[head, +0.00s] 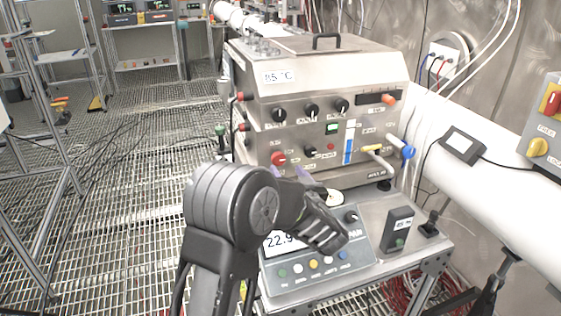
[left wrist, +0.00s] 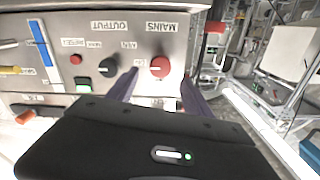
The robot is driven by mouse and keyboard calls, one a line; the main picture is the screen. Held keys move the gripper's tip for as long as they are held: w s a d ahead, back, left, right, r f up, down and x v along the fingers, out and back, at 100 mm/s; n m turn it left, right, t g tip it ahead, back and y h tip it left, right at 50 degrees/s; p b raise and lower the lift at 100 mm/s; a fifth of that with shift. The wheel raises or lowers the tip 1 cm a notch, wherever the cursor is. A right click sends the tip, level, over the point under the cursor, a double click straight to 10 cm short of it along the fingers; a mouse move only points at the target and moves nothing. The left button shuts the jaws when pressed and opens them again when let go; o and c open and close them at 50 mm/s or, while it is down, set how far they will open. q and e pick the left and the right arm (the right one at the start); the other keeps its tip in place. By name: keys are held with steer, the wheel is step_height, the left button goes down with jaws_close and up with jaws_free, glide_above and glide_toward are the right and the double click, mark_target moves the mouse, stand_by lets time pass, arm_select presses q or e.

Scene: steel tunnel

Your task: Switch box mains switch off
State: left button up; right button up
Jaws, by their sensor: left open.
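The switch box (head: 330,110) is a steel cabinet with knobs on its front panel. Its mains switch is a red round knob (head: 278,158) at the panel's lower left. In the upside-down left wrist view the red knob (left wrist: 160,67) sits beside the label MAINS. My left gripper (head: 289,171) is open and in front of the knob. In the left wrist view its two purple fingers (left wrist: 158,76) stand on either side of the knob; I cannot tell whether they touch it. The knob's pointer direction is too small to tell. My right gripper is not in view.
A black knob (left wrist: 108,67) labelled OUTPUT is close to one finger. Below the box, a console with a display (head: 282,242) and coloured buttons stands on the bench under my left arm. A small dark box (head: 398,228) is to its right. A white pipe (head: 480,185) runs along the right wall.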

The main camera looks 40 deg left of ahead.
mark_target(280, 160)
arm_select(q)
steer(key=p+x, duration=0.1)
steer(key=x, duration=0.5)
steer(key=shift+c, duration=0.2)
jaws_close()
stand_by(0.4)
steer(key=shift+f, duration=0.1)
